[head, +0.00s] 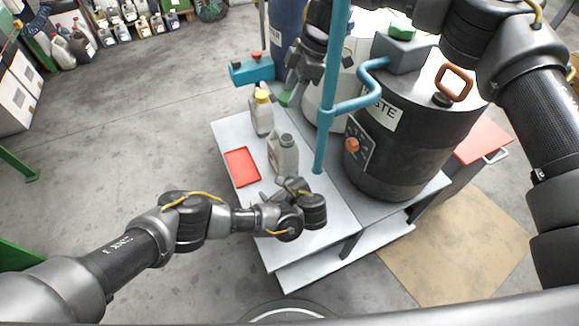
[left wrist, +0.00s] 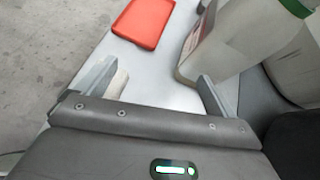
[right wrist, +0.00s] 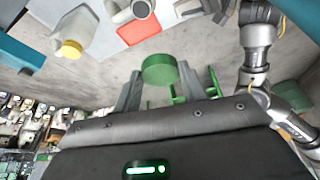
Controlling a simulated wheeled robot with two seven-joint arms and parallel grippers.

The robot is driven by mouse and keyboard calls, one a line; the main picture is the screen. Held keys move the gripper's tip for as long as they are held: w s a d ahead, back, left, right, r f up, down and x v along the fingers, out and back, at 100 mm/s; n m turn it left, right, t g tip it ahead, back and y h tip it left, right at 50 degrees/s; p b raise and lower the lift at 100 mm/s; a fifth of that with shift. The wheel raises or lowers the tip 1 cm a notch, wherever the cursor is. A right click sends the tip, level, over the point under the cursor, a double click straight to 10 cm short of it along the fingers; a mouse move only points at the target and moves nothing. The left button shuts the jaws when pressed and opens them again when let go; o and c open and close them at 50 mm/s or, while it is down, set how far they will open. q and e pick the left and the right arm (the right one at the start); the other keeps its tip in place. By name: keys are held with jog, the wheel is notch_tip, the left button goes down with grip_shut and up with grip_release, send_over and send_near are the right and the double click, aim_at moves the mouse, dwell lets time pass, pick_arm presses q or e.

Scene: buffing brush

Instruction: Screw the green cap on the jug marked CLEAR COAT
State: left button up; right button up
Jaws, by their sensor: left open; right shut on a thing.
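My right gripper (head: 293,88) is shut on a green cap (head: 284,98) and holds it above the far end of the table. In the right wrist view the green cap (right wrist: 159,70) sits between the fingertips. A pale jug with a greenish-grey top (head: 284,155) stands upright on the table, nearer me than the cap; its label is not readable. My left gripper (head: 283,188) is open and empty just in front of this jug. In the left wrist view the jug (left wrist: 240,40) is beyond the right finger. A second pale jug (head: 262,118) has a yellow cap.
A red tray (head: 242,167) lies left of the jugs on the grey table (head: 228,130). A blue upright pipe (head: 323,130) stands right of them, before a dark waste drum (head: 395,150). A teal box (head: 252,70) is at the table's far end.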

jog(key=b, duration=0.4)
send_near(283, 138)
jog(key=a+r, duration=0.1)
pick_arm(q)
jog(key=d+r+m+t, duration=0.2)
jog(key=d, duration=0.5)
jog(key=shift+d+m+t+h, duration=0.25)
jog(key=shift+m+t+h, duration=0.05)
jog(key=shift+m, duration=0.1)
pick_arm(e)
jog(key=shift+s+a+m, duration=0.1)
jog(key=shift+a+m, duration=0.1)
jog(key=shift+m, duration=0.3)
pick_arm(q)
jog(key=x, duration=1.2)
jog(key=c, duration=1.5)
jog(key=shift+o, duration=0.2)
pick_arm(e)
jog(key=shift+f, duration=2.45)
